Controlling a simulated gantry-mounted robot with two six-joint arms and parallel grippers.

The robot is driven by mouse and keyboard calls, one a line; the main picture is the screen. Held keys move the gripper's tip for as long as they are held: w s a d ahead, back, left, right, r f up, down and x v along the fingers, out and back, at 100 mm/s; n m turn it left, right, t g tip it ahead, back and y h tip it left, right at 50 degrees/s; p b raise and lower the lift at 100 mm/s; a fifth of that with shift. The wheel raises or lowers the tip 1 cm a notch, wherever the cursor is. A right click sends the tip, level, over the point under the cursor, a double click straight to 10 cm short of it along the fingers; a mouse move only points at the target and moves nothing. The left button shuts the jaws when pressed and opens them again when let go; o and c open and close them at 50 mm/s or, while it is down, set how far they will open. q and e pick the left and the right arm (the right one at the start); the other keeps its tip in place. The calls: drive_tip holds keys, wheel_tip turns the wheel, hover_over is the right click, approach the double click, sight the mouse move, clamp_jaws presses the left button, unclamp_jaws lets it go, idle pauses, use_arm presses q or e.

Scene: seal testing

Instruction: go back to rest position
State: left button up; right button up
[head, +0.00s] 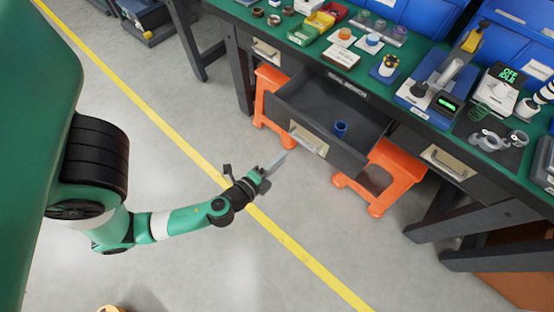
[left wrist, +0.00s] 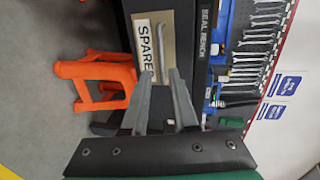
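My left gripper (head: 276,165) is at the end of the green left arm in the head view, in the air in front of the pulled-out drawer (head: 362,150). In the left wrist view its two fingers (left wrist: 162,88) stand apart with nothing seen between them. Beyond the fingertips is the drawer front with a SPARE label (left wrist: 143,45) and a metal handle (left wrist: 161,50). The gripper looks clear of the handle, though the exact gap cannot be told. A blue cylindrical part (head: 341,129) sits in the drawer. My right gripper is not in view.
The green-topped bench (head: 410,62) carries small bins, seal parts and a press-like fixture (head: 438,85). An orange stool (head: 385,178) stands under the drawer. Blue bins line the back. The grey floor (head: 230,265) with its yellow line is open before the bench.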

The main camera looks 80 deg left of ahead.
use_arm(q)
drive_tip(key=shift+s+d+r, duration=0.2)
drive_tip(key=shift+s+d, duration=0.15)
drive_tip(key=shift+s, duration=0.1)
idle(0.3)
